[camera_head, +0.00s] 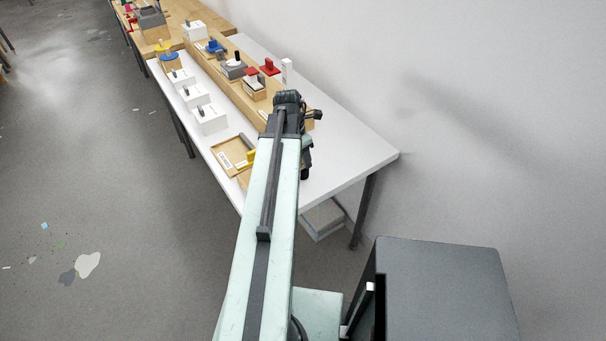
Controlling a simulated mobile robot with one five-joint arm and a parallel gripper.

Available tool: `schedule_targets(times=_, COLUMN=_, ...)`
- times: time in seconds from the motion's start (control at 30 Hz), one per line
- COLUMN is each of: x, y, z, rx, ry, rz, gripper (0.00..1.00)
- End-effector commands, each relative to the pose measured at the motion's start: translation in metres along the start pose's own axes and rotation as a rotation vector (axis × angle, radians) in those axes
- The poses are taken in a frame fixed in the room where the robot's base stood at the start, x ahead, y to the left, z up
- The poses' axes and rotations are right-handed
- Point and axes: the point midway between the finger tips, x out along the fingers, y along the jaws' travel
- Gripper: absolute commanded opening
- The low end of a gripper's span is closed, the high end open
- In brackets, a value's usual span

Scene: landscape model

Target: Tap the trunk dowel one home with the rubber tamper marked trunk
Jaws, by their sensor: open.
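My arm reaches out over the white table (357,165), and my gripper (306,172) hangs dark at its far end, partly hidden by the arm; it is open and nothing shows in it. No tamper can be picked out as the one marked trunk, because the labels are too small to read. A shallow wooden tray (222,150) left of the arm holds a grey rod-like piece. A yellow piece (247,158) lies beside it, partly hidden by the arm. I cannot tell which piece is trunk dowel one.
White blocks (209,119) with small pegs line the table's left edge. A raised wooden shelf behind them carries a blue piece (212,46), a red piece (270,66) and other parts. The table's right end is clear. A grey box-like surface (440,275) is at lower right.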

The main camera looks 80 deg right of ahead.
Motion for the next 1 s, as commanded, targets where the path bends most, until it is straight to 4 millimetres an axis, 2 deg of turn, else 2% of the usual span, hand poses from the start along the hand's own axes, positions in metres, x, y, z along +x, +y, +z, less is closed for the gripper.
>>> schedule_targets(times=0.17, x=-0.001, y=0.000, z=0.000, rx=0.000, ry=0.000, rz=0.000, gripper=0.47)
schedule_targets(times=0.2, x=-0.001, y=0.000, z=0.000, rx=0.000, ry=0.000, rz=0.000, gripper=0.42)
schedule_targets(times=0.33, x=-0.001, y=0.000, z=0.000, rx=0.000, ry=0.000, rz=0.000, gripper=0.06)
schedule_targets(times=0.37, x=-0.001, y=0.000, z=0.000, rx=0.000, ry=0.000, rz=0.000, gripper=0.00)
schedule_targets(times=0.63, x=-0.005, y=0.000, z=0.001, rx=0.000, ry=0.000, rz=0.000, gripper=0.00)
schedule_targets(times=1.0, x=-0.040, y=0.000, z=0.008, rx=0.000, ry=0.000, rz=0.000, gripper=0.00)
